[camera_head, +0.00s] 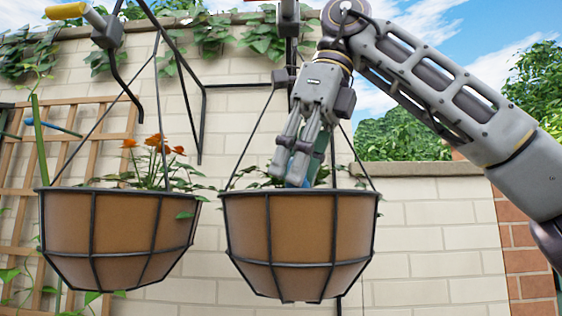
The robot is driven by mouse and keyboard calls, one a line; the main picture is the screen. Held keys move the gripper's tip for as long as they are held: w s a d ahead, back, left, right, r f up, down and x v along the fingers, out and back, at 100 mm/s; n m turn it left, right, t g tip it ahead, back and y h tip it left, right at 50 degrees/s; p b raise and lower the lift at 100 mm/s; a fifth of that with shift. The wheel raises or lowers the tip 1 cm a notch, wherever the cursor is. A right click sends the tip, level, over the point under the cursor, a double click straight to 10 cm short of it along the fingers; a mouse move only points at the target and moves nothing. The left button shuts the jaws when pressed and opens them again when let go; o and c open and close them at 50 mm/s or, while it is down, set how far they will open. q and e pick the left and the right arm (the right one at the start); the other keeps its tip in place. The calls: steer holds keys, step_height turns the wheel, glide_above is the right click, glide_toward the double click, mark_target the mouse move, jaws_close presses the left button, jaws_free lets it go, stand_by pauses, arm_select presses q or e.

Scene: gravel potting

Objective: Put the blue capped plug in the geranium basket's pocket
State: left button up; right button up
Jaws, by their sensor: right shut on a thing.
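My right gripper (300,165) reaches down from above into the right hanging basket (298,232), its fingertips at the basket's rim among green leaves. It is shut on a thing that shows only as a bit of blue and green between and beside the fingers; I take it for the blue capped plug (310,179). Most of the plug is hidden by the fingers and the rim. The basket's pocket is hidden behind its front wall. A left hanging basket (118,238) holds orange flowers and leaves. My left gripper is not in view.
Thin dark hanger rods run up from both baskets, close to my right gripper. A dark bracket with a yellow handle (66,11) is at the top left. A wooden trellis (90,112) and a pale block wall (430,240) stand behind. Space right of the right basket is open.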

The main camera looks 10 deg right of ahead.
steer(key=shift+w+d+f, duration=0.1)
steer(key=shift+w+d, duration=0.1)
steer(key=shift+d, duration=0.05)
steer(key=shift+w+d, duration=0.1)
steer(key=shift+f, duration=0.4)
arm_select(q)
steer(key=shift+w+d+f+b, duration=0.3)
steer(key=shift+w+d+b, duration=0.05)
steer(key=shift+b, duration=0.05)
arm_select(e)
steer(key=shift+f, duration=0.2)
steer(key=o, duration=0.9)
